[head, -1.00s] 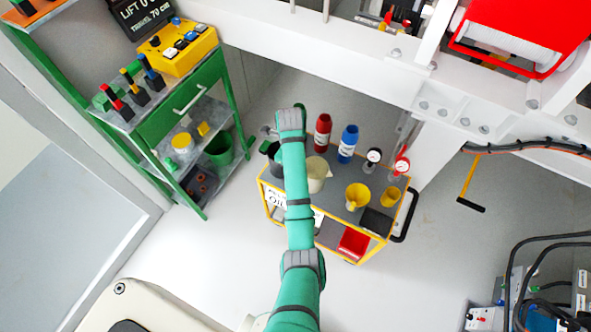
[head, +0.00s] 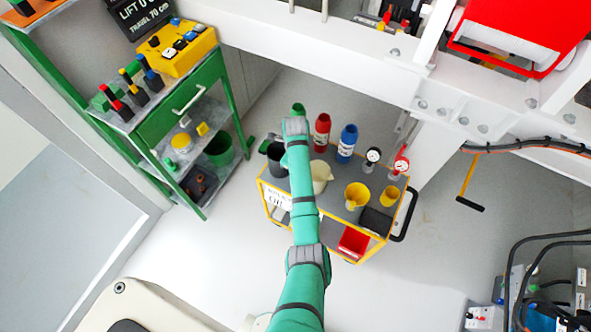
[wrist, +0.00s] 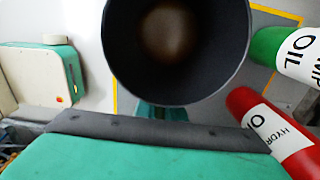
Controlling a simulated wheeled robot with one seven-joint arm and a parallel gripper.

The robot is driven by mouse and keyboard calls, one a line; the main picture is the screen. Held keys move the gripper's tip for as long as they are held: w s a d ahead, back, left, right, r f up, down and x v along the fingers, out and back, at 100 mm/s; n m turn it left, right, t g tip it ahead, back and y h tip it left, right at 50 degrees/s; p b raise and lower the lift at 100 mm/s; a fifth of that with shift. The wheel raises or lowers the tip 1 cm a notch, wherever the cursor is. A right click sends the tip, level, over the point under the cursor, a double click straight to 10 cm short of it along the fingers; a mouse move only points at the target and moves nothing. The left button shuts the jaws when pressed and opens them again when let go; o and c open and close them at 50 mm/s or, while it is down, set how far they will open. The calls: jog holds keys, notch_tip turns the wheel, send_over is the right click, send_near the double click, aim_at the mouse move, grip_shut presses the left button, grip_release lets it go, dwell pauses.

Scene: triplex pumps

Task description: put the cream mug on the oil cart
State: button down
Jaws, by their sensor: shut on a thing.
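A dark grey mug-like vessel (wrist: 178,75) fills the top of the wrist view, its open mouth facing the camera and its inside brownish at the bottom. It also shows in the head view (head: 277,160), over the left end of the oil cart (head: 375,247). My gripper (wrist: 160,112) shows only as a small teal part beneath this vessel and appears shut on it. I cannot tell whether the vessel touches the cart top. A cream mug or jug (head: 321,178) stands on the cart, partly hidden by my arm. My fingertips are hidden in the head view.
The cart also holds a green bottle (wrist: 285,50), a red bottle (head: 322,132), a blue bottle (head: 348,143), yellow vessels (head: 356,196), gauges and a red bin (head: 353,242). A green shelf unit (head: 160,130) stands left. White beams rise behind the cart.

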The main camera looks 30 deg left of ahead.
jog(key=c, duration=1.8)
grip_release()
jog(key=shift+f, duration=0.1)
jog(key=shift+c, duration=0.2)
notch_tip(320, 180, up, 8)
